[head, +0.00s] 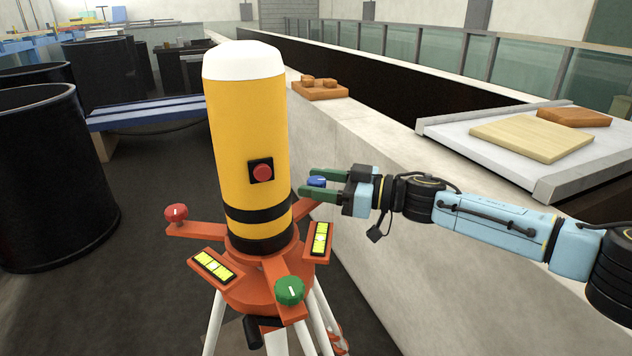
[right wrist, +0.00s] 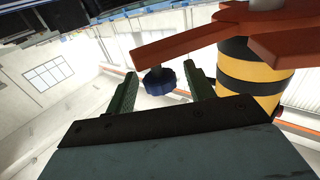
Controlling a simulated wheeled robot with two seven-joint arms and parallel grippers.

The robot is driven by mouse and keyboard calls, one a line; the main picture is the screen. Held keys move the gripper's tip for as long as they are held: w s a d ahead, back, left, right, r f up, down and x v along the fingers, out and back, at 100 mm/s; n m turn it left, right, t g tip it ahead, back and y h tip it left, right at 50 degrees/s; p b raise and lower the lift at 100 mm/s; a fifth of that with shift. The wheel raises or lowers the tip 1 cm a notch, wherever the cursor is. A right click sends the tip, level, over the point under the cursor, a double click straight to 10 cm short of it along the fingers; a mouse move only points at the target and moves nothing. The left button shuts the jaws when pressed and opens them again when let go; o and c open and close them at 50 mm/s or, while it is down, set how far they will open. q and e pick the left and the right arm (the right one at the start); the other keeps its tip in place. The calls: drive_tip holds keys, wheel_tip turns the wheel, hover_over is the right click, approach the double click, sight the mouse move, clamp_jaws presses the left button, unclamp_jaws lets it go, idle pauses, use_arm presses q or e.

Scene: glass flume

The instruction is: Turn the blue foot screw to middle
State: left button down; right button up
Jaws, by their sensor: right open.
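The blue foot screw (head: 317,181) is a small blue knob at the end of an orange arm on the right side of the tripod. In the right wrist view the blue foot screw (right wrist: 159,82) has a ribbed rim and sits between the two green fingers, with gaps on both sides. My right gripper (head: 318,185) is open around the knob, and it also shows open in the right wrist view (right wrist: 157,90). The knob's pointer mark is too small to read. My left gripper is not in view.
A yellow cylinder (head: 247,140) with a white top and red button stands on the orange tripod head (head: 262,290). Red (head: 176,212) and green (head: 289,290) knobs and yellow levels are around it. A concrete wall (head: 380,150) runs close behind my right gripper.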

drive_tip(key=shift+w+a, duration=0.1)
drive_tip(key=shift+a, duration=0.25)
